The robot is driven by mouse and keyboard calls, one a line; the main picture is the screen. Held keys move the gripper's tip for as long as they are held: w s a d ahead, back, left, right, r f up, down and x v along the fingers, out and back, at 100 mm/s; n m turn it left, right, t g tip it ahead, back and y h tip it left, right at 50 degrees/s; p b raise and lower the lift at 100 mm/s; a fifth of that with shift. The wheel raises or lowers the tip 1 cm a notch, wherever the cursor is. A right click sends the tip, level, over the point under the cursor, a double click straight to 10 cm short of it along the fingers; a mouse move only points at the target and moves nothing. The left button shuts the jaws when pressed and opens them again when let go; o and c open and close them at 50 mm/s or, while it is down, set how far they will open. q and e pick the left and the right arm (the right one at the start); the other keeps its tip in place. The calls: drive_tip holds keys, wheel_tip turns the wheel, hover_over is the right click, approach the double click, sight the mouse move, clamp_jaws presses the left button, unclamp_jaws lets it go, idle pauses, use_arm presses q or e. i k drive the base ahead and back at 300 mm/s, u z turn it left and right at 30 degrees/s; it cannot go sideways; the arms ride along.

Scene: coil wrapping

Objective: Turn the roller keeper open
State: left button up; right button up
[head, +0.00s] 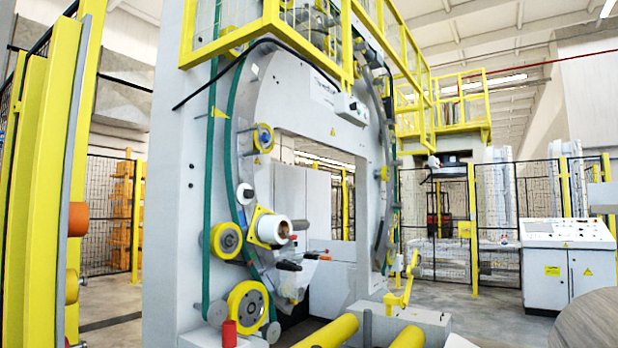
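The coil wrapping machine has a large grey ring (246,120) around a square opening. On the ring's lower left, a white roll (272,229) sits against a yellow square plate, with its brown core end facing right. Another black lever (288,265) and a red-tipped piece (318,253) are just below. I cannot tell which of these is the roller keeper, nor whether it is open or closed. Neither of my grippers is in view.
Yellow rollers (330,333) lie at the bottom in front of the machine. Yellow posts (38,180) with orange rollers stand at the left. A white control console (567,262) and a brown round surface (590,322) are at the right.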

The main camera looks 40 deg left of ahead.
sight(265, 137)
drive_tip(key=i, duration=3.45)
drive_tip(key=u, duration=3.85)
